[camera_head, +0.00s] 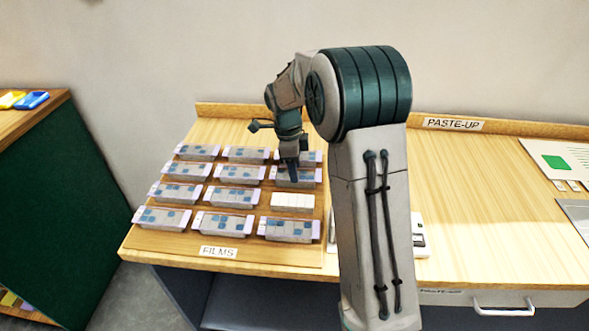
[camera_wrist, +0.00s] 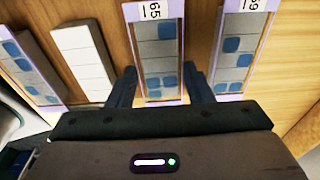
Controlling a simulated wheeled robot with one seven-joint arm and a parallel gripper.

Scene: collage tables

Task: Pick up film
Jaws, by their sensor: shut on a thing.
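Several films lie in rows on the wooden FILMS board (camera_head: 190,244), each a grey strip with blue squares and lilac ends. My gripper (camera_head: 291,172) points down at the film (camera_head: 300,178) in the right column, second row from the back. In the wrist view my gripper (camera_wrist: 162,84) has one finger on each side of this film (camera_wrist: 158,55), marked 65, and is shut on it. I cannot tell whether the film is raised from its place. Another marked film (camera_wrist: 236,50) lies to its right in the wrist view.
A plain white block (camera_head: 292,201) without blue squares stands just in front of the held film; it also shows in the wrist view (camera_wrist: 84,58). Neighbouring films are close by. The PASTE-UP table (camera_head: 470,200) has free wood at right. A green-sided cabinet (camera_head: 70,200) stands at left.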

